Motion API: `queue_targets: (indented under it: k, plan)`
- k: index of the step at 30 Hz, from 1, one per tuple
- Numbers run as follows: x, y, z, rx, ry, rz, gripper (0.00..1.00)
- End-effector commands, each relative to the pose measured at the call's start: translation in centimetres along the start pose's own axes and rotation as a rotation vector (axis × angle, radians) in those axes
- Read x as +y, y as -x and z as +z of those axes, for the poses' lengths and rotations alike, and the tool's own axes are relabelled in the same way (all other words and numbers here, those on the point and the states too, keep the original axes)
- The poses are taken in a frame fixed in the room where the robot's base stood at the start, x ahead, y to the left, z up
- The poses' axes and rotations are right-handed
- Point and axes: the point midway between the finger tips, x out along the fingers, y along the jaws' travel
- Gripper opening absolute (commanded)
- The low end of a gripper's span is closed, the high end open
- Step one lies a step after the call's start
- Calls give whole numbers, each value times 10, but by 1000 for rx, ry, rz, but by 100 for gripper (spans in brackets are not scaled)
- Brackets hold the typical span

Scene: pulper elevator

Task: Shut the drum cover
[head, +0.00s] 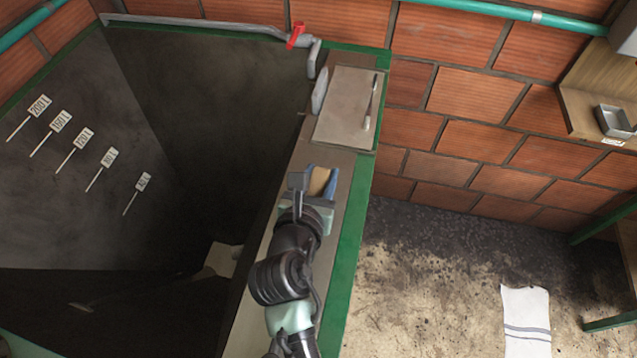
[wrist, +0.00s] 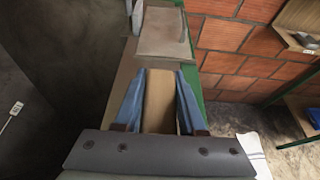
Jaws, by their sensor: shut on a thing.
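My gripper (head: 322,172) is above the concrete ledge beside the dark tank, with its blue fingers closed on the two sides of a tan block (head: 318,183). In the wrist view, the block (wrist: 158,105) fills the space between the fingers (wrist: 160,76). I cannot tell whether the block is loose or part of something fixed. I cannot tell for sure which thing is the drum cover.
The deep tank (head: 205,130) opens to the left, with several number tags on its wall. A red valve handle (head: 296,35) and a pale upright lever (head: 320,92) stand near the ledge's far end. A towel (head: 526,320) lies on the floor at right.

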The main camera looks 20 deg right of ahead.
Motion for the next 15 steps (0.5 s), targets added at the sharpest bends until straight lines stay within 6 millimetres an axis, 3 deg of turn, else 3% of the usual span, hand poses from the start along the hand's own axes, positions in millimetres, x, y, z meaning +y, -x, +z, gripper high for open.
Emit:
queue_targets:
  k: [9,15]
  plan:
    - [0,-15,-36,1,1,0,0]
    - [0,-16,-39,-1,0,0,0]
